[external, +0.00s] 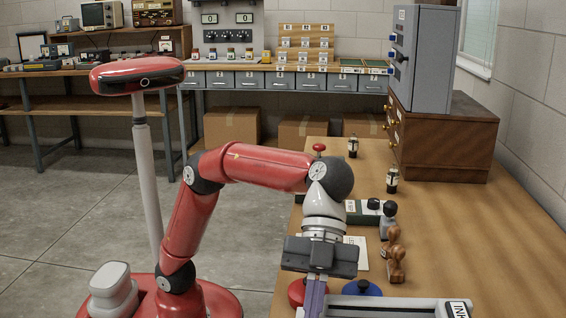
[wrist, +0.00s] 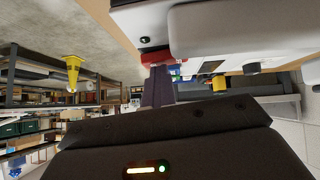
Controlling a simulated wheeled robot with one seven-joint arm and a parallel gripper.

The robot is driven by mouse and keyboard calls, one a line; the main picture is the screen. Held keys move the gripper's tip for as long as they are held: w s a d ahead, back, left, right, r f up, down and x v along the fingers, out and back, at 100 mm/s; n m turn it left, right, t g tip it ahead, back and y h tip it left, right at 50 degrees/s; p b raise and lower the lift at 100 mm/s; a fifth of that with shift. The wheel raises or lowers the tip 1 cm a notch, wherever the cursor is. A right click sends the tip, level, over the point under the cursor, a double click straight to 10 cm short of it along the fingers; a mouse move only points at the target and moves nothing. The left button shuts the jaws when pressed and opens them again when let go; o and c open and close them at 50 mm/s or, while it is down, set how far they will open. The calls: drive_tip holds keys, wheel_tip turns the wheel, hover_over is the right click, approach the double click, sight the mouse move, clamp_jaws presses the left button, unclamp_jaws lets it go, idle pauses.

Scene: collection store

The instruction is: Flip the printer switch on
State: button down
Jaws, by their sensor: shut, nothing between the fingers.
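A pale grey machine, partly out of frame at the bottom of the external view, bears a label reading "INK"; it may be the printer (external: 400,308). A large pale casing (wrist: 245,30) fills the top right of the wrist view, with a small dark round spot (wrist: 145,40) on its edge. I cannot make out the switch for certain. My gripper (external: 313,296) points down just left of the grey machine; its fingertips are cut off or hidden there. In the wrist view my gripper's purple fingers (wrist: 157,84) are together and empty, close to the casing and a red thing (wrist: 155,57).
On the wooden table (external: 470,230), a red round pad (external: 297,291) and a blue one (external: 362,288) lie by my gripper. Wooden-handled stamps (external: 396,262) and small dark bottles (external: 392,180) stand further back. A grey cabinet (external: 425,60) on a brown chest (external: 450,140) stands at the far right.

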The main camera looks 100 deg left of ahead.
drive_tip(key=shift+w, duration=0.25)
drive_tip(key=r+p, duration=0.3)
drive_tip(key=w+r+p, duration=0.1)
drive_tip(key=r+p, duration=0.1)
drive_tip(key=shift+a, duration=0.25)
drive_tip(key=v, duration=0.9)
drive_tip(key=shift+w+a+f, duration=0.15)
drive_tip(key=shift+w+f, duration=0.05)
drive_tip(key=shift+w, duration=0.05)
drive_tip(key=shift+s+r+n+g, duration=0.2)
drive_tip(key=shift+s+n+g, duration=0.15)
drive_tip(key=shift+s, duration=0.3)
